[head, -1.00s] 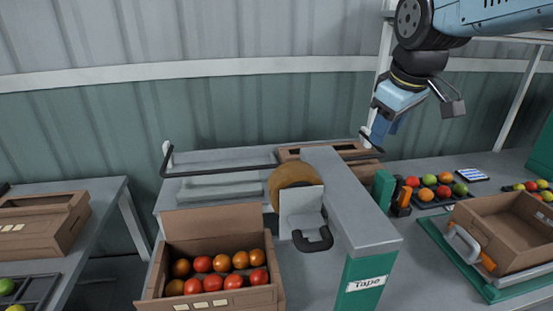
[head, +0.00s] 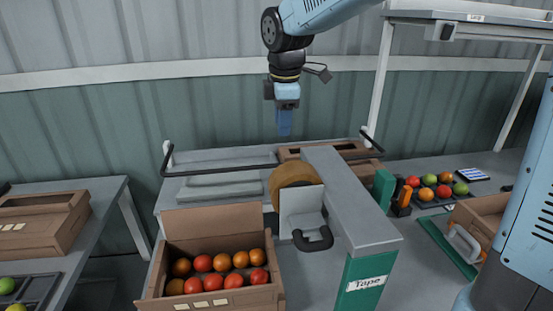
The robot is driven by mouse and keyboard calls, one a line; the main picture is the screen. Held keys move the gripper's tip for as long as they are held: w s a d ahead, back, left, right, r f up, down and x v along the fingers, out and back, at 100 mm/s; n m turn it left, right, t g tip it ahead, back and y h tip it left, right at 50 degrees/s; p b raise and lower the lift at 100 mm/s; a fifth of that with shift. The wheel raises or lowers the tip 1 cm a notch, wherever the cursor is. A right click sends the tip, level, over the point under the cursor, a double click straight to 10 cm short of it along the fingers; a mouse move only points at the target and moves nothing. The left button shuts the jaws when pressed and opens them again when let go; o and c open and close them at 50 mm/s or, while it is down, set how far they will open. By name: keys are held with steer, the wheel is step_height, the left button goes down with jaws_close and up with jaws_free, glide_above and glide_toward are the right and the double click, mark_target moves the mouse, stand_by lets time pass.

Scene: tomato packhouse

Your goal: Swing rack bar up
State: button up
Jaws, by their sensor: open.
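The rack bar (head: 225,170) is a long thin black bar with bent ends. It lies low and roughly level across the back of the tape station, and its middle passes behind the tape roll. Its ends meet pale posts at the left and right. My gripper (head: 284,133) points straight down above the middle of the bar, in front of the green wall. It is open and apart from the bar, with nothing visible in it. The fingers are seen edge-on, so the gap between them does not show.
The tape station (head: 372,228) has a brown tape roll (head: 290,186) and a grey arm in front of the bar. An open carton (head: 205,218) of tomatoes stands at the front left. Another carton (head: 350,151) sits behind the tape arm. A shelf (head: 470,16) is at upper right.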

steer(key=f, duration=0.4)
steer(key=w+f, duration=0.1)
steer(key=f, duration=0.3)
steer(key=w+f, duration=0.1)
steer(key=f, duration=0.3)
steer(key=shift+w+a+f, duration=0.15)
steer(key=shift+w+a, duration=0.05)
steer(key=shift+a, duration=0.05)
jaws_close()
